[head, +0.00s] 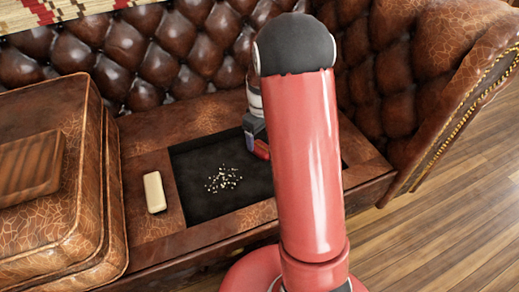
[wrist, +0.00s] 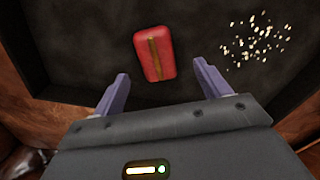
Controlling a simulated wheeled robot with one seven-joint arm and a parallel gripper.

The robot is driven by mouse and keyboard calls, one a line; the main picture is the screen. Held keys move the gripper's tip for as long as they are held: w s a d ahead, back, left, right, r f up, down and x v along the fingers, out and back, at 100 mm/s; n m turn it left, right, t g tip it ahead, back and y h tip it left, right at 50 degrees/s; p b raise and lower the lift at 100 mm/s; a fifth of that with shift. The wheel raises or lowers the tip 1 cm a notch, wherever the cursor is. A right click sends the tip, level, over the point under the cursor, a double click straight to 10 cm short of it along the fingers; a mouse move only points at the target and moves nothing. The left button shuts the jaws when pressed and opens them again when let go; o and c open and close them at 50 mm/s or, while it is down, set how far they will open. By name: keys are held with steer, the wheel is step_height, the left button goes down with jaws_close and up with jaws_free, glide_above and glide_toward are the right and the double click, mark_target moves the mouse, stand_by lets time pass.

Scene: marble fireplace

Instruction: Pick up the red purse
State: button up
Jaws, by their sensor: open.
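The red purse (wrist: 154,54) lies in the dark inset of the seat in the wrist view. It is a small red block shape with a brownish-gold strip down its middle. My gripper (wrist: 160,82) is open, with its two purple-grey fingers apart. The purse shows beyond the fingertips, between their lines and slightly left of centre, and nothing is held. In the head view a small part of the red purse (head: 261,150) shows beside my gripper (head: 252,140), and my red arm hides much of that area.
The dark inset (head: 200,190) holds a scatter of small pale bits (head: 223,180). A cream bar (head: 154,192) lies on the wood left of it. A stack of brown leather cushions (head: 60,220) bearing a brown block (head: 30,166) stands at left. Tufted leather backs rise behind and right.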

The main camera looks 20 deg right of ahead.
mark_target(262, 147)
steer(key=f, duration=0.2)
steer(key=f+b, duration=0.1)
steer(key=f, duration=0.2)
steer(key=shift+w+d+f, duration=0.1)
steer(key=shift+d+f, duration=0.15)
steer(key=shift+f, duration=0.1)
steer(key=c, duration=1.1)
